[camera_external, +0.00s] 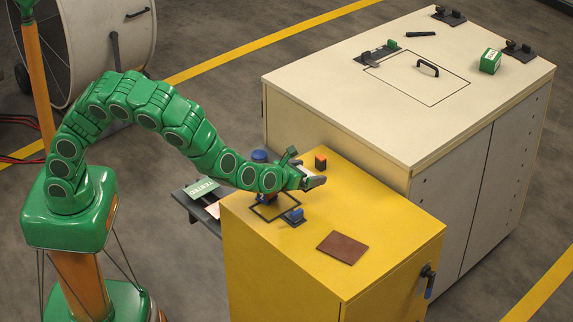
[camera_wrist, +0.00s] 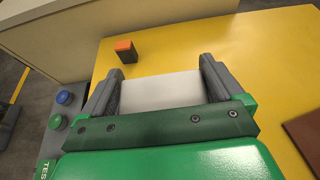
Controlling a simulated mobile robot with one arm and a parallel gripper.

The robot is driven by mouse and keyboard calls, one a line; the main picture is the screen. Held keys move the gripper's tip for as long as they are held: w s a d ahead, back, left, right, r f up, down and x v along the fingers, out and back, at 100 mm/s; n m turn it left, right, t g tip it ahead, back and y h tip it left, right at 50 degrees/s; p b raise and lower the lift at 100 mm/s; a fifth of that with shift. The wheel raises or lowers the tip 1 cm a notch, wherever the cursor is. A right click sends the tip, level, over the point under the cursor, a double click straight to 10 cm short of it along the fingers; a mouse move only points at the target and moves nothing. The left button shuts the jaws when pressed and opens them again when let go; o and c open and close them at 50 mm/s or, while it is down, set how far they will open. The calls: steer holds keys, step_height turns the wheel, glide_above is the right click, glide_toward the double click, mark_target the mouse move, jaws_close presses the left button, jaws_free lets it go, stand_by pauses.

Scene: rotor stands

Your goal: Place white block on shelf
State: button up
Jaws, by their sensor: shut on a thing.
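My gripper (camera_external: 311,180) is shut on the white block (camera_wrist: 162,91), which spans the gap between the two grey fingers (camera_wrist: 158,84) in the wrist view. In the external view only a small pale part of the block shows at the gripper. The gripper is low over the yellow cabinet top (camera_external: 388,228), near its back edge; I cannot tell if the block touches it. A dark ledge like a shelf (camera_external: 188,206) sticks out at the cabinet's left side, with a green sign (camera_external: 201,188) on it.
An orange-topped dark block (camera_external: 320,162) stands just behind the gripper. A brown plate (camera_external: 342,248) lies at the front right of the yellow top. A blue fixture (camera_external: 294,216) sits near a black outlined square. A taller cream cabinet (camera_external: 340,105) stands behind, carrying a green box (camera_external: 490,62).

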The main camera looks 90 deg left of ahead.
mark_target(311, 175)
steer(key=shift+w+a+f, duration=0.1)
steer(key=shift+w+f, duration=0.65)
steer(key=shift+f, duration=0.2)
steer(key=shift+w+a+f, duration=0.1)
steer(key=shift+w+f, duration=0.6)
steer(key=shift+f, duration=1.6)
steer(key=shift+f, duration=0.15)
steer(key=o, duration=0.7)
steer(key=shift+d, duration=0.1)
steer(key=v, duration=0.5)
steer(key=shift+r, duration=0.4)
step_height(311, 175, up, 5)
steer(key=shift+r, duration=0.7)
